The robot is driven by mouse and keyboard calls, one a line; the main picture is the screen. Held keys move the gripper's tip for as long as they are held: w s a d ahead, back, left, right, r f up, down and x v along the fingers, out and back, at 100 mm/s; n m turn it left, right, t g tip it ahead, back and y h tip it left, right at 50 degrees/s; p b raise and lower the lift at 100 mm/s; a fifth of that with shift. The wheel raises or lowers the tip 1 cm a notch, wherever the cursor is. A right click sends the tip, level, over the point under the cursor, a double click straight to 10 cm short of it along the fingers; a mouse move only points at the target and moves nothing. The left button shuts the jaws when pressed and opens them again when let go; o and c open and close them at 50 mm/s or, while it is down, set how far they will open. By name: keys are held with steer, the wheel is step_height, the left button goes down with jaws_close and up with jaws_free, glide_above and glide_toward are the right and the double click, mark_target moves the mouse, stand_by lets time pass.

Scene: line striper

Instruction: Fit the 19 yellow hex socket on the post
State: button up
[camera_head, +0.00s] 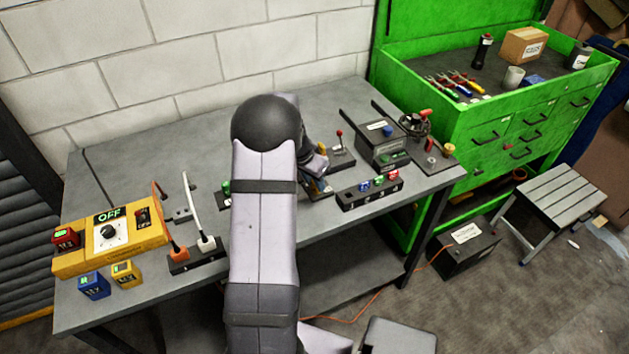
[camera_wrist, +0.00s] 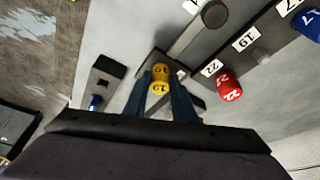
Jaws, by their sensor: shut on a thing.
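My gripper (camera_wrist: 160,78) is shut on the yellow socket (camera_wrist: 160,86) marked 19, with one blue-grey finger on each side of it. In the head view my gripper (camera_head: 318,187) is low over the middle of the bench, mostly hidden by my arm. A blue socket (camera_wrist: 313,24) by the 17 label and a red socket (camera_wrist: 229,88) by the 22 label sit on either side. What lies directly under the held socket is hidden.
A dark block with an opening (camera_wrist: 106,68) is left of my gripper. A lever with a red knob (camera_head: 339,134) and a dark box (camera_head: 380,148) stand behind on the bench. A yellow OFF box (camera_head: 108,240) is at the left.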

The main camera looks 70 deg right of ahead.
steer(key=shift+r+p, duration=0.3)
steer(key=shift+r, duration=0.45)
stand_by(0.3)
steer(key=shift+r+p, duration=0.9)
steer(key=shift+r, duration=0.85)
steer(key=w+r+n+t+p, duration=0.1)
steer(key=w+r+n+p, duration=0.1)
steer(key=w, duration=0.5)
steer(key=w+a+r+n+t+p, duration=0.1)
steer(key=w+n, duration=0.3)
steer(key=w, duration=0.4)
steer(key=shift+r+n+p, duration=0.35)
steer(key=shift+r+n, duration=0.05)
steer(key=shift+r, duration=0.25)
steer(key=shift+f, duration=0.15)
steer(key=shift+f+b, duration=1.9)
steer(key=shift+f, duration=0.8)
steer(key=shift+f+b, duration=1.25)
steer(key=shift+f, duration=0.4)
